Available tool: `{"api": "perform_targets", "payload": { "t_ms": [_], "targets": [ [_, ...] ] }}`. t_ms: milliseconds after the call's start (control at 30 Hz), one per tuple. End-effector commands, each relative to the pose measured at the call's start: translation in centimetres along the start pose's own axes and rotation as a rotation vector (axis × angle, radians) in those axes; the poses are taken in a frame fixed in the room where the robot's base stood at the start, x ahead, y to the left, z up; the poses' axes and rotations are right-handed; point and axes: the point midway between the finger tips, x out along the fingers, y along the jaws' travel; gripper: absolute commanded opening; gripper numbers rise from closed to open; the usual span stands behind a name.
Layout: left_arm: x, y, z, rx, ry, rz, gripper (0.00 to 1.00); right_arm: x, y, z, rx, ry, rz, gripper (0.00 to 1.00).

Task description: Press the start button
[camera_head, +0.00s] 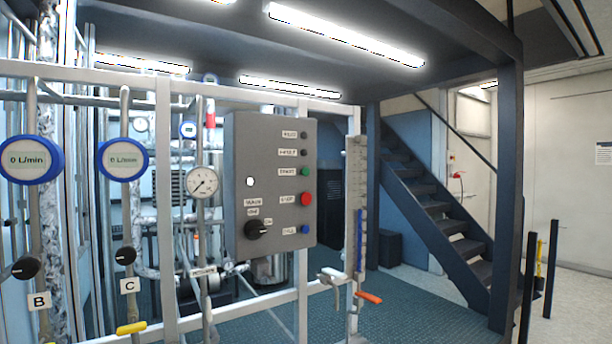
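A grey control panel (240,150) is mounted on the white frame in the middle of the view. A small green button (305,171) is on its right part, with a small label to its left that looks like START but is blurred. A larger red button (306,199), with a label that looks like STOP, is below it. A blue button (305,229) is lower still. Two small dark round lamps or buttons (304,144) are above the green one. A black rotary knob (257,229) is at the lower left of the panel. Neither of my grippers is in view.
Two blue-rimmed flow meters (123,159) and a dial gauge (202,182) are left of the panel. Valves with yellow (131,328) and orange (369,297) handles stick out low in front. A dark staircase (430,205) and open floor are at the right.

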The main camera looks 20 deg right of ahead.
Motion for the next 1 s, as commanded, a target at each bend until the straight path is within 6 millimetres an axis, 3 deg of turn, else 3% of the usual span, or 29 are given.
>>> {"api": "perform_targets", "payload": {
  "t_ms": [300, 333, 400, 467, 1000],
  "targets": [
    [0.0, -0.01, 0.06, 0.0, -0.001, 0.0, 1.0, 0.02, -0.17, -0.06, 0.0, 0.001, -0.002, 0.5],
    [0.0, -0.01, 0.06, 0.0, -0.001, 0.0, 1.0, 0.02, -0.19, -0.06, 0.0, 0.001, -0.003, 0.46],
    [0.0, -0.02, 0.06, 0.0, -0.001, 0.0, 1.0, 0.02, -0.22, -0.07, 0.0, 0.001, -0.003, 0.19],
    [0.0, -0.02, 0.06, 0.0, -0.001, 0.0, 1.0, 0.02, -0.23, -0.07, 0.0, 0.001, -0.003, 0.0],
    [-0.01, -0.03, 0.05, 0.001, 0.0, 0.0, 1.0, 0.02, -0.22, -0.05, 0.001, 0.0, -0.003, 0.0]
  ]
}}
